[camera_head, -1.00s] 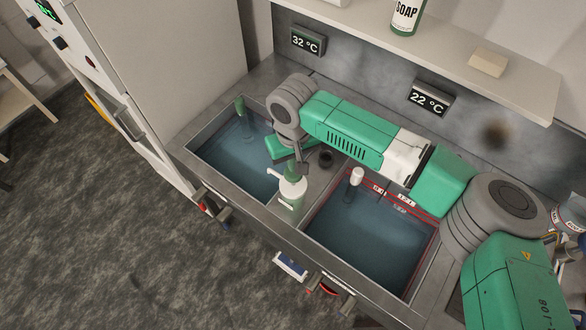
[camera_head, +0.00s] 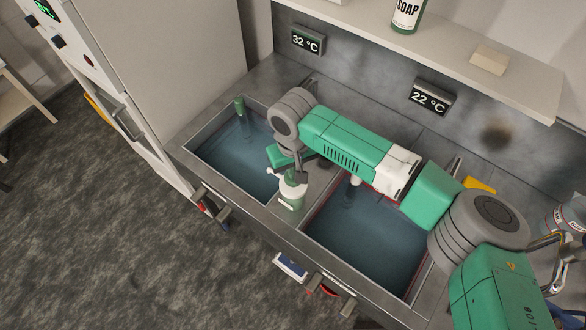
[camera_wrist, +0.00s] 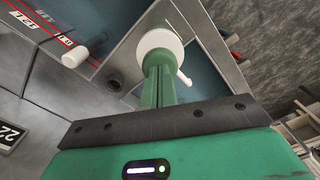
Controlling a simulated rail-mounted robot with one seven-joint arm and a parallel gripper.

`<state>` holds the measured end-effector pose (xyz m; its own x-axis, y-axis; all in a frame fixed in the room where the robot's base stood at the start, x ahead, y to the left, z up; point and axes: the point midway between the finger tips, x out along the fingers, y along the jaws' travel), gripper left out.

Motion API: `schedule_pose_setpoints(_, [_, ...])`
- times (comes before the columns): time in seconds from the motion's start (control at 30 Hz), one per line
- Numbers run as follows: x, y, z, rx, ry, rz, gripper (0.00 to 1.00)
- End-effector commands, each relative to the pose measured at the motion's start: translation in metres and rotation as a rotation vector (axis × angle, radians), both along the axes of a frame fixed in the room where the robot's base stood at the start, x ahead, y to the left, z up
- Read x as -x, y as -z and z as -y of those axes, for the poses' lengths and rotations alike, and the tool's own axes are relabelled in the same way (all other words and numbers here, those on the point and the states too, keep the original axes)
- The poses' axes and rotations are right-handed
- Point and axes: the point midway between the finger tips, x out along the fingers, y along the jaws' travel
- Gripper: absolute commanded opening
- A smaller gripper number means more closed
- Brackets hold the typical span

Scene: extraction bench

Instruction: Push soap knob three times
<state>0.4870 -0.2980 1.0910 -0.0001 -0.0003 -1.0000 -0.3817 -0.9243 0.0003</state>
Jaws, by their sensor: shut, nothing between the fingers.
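The soap dispenser (camera_head: 290,203) stands upright on the divider between the two water basins.
The left basin (camera_head: 228,160) and right basin (camera_head: 365,240) hold water. A green-topped item (camera_head: 240,106) stands in the left one. A shelf (camera_head: 440,55) above bears a SOAP bottle (camera_head: 407,14) and a soap bar (camera_head: 489,61). Temperature displays hang below the shelf.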

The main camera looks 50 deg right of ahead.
Motion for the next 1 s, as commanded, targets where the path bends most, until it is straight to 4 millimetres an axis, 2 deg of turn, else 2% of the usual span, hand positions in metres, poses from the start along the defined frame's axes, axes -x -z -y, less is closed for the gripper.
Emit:
schedule_pose_setpoints(0.07, [0.0, 0.005, 0.0, -0.001, 0.001, -0.001, 0.0])
schedule_pose_setpoints(0.37, [0.0, 0.002, 0.0, 0.0, 0.0, -0.001, 0.0])
schedule_pose_setpoints(1.0, [0.0, -0.04, 0.0, 0.0, 0.0, -0.001, 0.0])
